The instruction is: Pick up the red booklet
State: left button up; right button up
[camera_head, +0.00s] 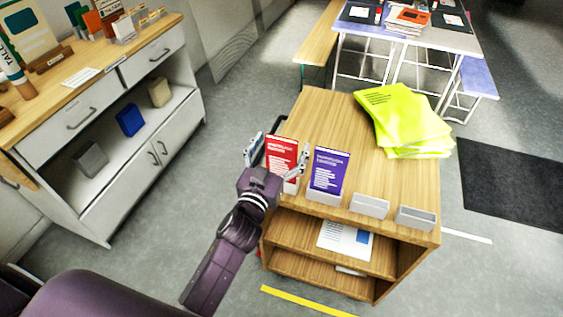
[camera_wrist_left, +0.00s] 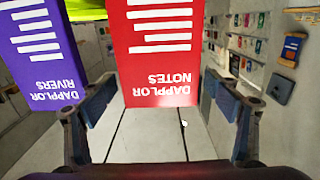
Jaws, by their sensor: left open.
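The red booklet (camera_head: 282,153) stands upright in a small holder at the front left edge of the wooden shelf unit. It also shows in the left wrist view (camera_wrist_left: 161,50), with "NOTES" printed upside down on it. My left gripper (camera_head: 278,158) is open, with one finger to each side of the red booklet in the head view. In the left wrist view the open fingers (camera_wrist_left: 158,105) frame the red booklet's near end. I cannot tell whether they touch it. My right gripper is not in view.
A purple booklet (camera_head: 329,170) stands close to the right of the red one. Two empty white holders (camera_head: 369,207) (camera_head: 415,218) sit farther right. Yellow-green sheets (camera_head: 403,122) lie on the wooden unit's top (camera_head: 318,118). A white cabinet (camera_head: 100,110) stands to the left.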

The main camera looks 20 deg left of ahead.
pick_arm(q)
jog(key=c, duration=1.7)
jog(key=shift+r, duration=0.15)
